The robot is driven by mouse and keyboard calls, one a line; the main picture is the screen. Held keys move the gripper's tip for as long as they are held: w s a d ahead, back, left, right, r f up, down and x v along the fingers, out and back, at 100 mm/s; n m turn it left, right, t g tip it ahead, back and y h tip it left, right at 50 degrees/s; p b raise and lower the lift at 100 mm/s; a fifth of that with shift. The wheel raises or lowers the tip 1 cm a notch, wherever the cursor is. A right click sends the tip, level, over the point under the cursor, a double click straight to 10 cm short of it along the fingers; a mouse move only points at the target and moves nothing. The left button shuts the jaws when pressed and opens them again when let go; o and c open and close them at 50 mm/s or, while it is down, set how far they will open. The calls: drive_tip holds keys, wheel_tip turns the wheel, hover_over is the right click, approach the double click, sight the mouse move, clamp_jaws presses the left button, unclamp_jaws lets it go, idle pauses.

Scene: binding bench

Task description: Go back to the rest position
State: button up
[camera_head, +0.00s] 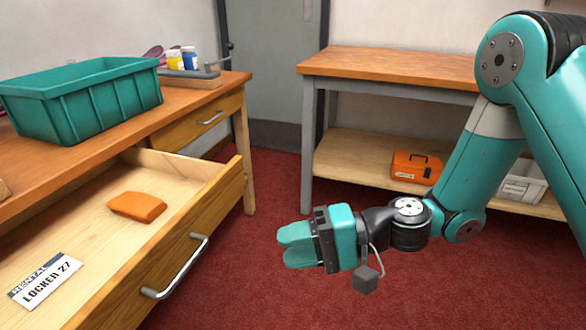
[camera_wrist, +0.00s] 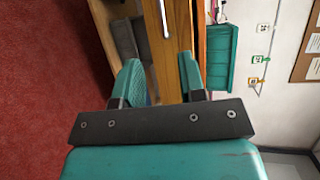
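My gripper (camera_head: 287,246) is in the lower middle of the head view, over the red floor to the right of the open drawer. Its two teal fingers point left toward the drawer front and touch nothing. In the wrist view the fingers of my gripper (camera_wrist: 160,62) stand apart with a clear gap. The gripper is open and empty. The open drawer (camera_head: 193,225) has a metal handle (camera_head: 176,269). It holds an orange block (camera_head: 137,206) and a white card (camera_head: 45,281) reading "LOCKER 27".
Red floor (camera_head: 270,185) lies clear between the benches.

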drive_tip(key=s+d+r+n+t+h, duration=0.1)
drive_tip(key=s+d+r+n+h, duration=0.35)
drive_tip(key=s+d+h, duration=0.2)
drive_tip(key=s+d+r+n+h, duration=0.3)
drive_tip(key=s+d+r+h, duration=0.2)
drive_tip(key=s+d, duration=0.15)
wheel_tip(320, 180, up, 26)
drive_tip(key=d+p, duration=0.1)
drive_tip(key=p, duration=2.4)
drive_tip(key=shift+w+d+f, duration=0.2)
drive_tip(key=shift+m, duration=0.25)
drive_tip(key=shift+a, duration=0.15)
